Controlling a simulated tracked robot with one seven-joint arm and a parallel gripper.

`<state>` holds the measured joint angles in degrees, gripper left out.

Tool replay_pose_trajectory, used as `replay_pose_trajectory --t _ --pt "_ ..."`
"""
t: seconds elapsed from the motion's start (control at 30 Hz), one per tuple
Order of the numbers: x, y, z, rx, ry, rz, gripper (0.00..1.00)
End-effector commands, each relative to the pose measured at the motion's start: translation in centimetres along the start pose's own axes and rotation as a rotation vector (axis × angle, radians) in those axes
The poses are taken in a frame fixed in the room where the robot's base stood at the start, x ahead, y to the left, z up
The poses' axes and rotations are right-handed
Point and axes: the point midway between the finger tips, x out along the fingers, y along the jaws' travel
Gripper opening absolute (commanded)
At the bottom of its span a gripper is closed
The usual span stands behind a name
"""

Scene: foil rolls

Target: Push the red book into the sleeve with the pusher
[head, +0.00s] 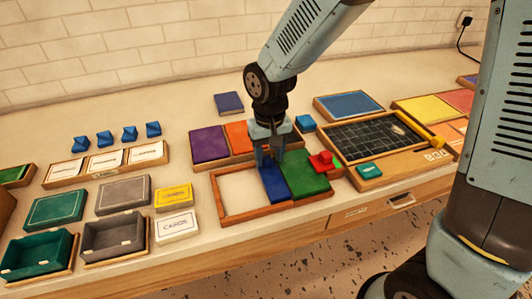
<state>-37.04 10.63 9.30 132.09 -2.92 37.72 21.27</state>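My gripper (269,160) points down over a blue piece (274,187) in a shallow wooden frame (232,216). Its fingers straddle the top of the blue piece; whether they grip it is unclear. A green panel (308,178) lies right of the blue piece in the frame. A small red block with a raised knob (322,162) sits at the green panel's right edge. I see no clear red book, and I cannot tell which thing is the sleeve or the pusher. The frame's left part is bare and pale.
Behind the frame lies a tray with purple (209,143) and orange panels. Card boxes and open bins (113,237) fill the left. A blue block (305,123) stands behind the gripper. The back of the table is mostly clear.

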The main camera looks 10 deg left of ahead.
Motion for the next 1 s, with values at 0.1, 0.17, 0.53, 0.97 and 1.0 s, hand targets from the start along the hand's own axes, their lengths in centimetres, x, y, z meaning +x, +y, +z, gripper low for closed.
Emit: replay_pose_trajectory --t 0.1,0.17,0.53,0.97,1.0 --pt "0.0 -0.1 -0.1 -0.001 0.002 -0.001 0.53" --pt "0.0 -0.1 -0.1 -0.001 0.002 -0.001 0.53" --pt "-2.4 -0.2 -0.2 -0.001 0.007 -0.003 0.53" --pt "-10.7 -0.2 -0.1 -0.001 0.006 -0.003 0.53" --pt "-11.2 -0.2 -0.1 -0.001 0.005 -0.002 0.53"
